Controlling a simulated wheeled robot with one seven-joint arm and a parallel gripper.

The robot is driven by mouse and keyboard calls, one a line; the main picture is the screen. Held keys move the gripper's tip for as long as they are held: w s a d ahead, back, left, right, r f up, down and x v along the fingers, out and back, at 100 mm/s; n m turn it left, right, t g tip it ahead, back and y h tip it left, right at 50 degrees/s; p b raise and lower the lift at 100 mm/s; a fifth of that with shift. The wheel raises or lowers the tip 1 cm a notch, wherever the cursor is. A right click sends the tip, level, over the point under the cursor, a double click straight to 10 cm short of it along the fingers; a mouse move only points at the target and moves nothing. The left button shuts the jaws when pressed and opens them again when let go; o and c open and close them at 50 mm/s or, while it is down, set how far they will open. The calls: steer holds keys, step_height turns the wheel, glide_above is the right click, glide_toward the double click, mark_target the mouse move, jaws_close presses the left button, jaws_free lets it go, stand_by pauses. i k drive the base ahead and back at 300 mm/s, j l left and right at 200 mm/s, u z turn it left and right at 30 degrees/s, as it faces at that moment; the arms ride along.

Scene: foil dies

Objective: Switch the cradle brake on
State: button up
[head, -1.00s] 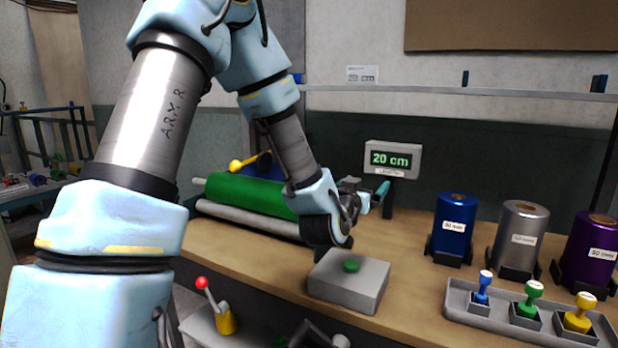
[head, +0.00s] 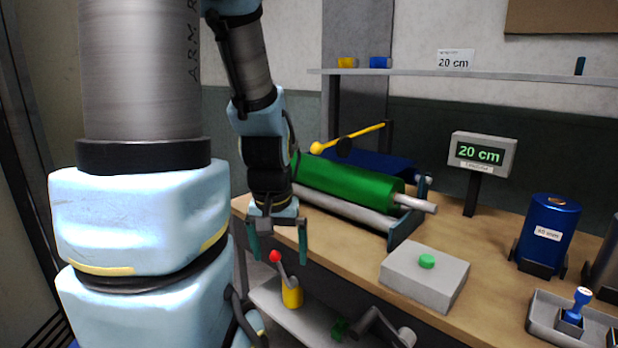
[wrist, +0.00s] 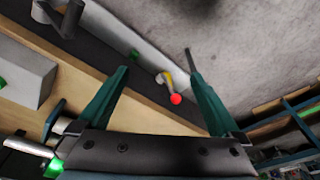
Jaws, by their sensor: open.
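A lever with a red ball knob (head: 275,256) rises from a yellow base (head: 291,293) on a low grey shelf below the bench's front edge; it looks like the brake lever. The lever tilts to the left in the head view. My gripper (head: 277,256) points down above it, its two teal fingers apart on either side of the red knob in the picture. In the wrist view the red knob (wrist: 176,99) shows between the open fingers (wrist: 157,80), apart from both. The green roll (head: 350,190) lies in the cradle (head: 405,228) on the bench.
A grey box with a green button (head: 427,261) sits on the bench (head: 350,238). A display reading 20 cm (head: 480,153) stands behind it. A crank (head: 380,325) sits on the low shelf right of the lever. Blue roll (head: 546,230) and stamp tray (head: 545,325) are at the right.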

mark_target(281, 269)
steer(key=i+j+u, duration=0.15)
steer(key=u, duration=0.2)
steer(key=i+j+u, duration=0.2)
steer(key=u, duration=0.15)
steer(key=i+j+u, duration=0.25)
steer(key=u, duration=0.15)
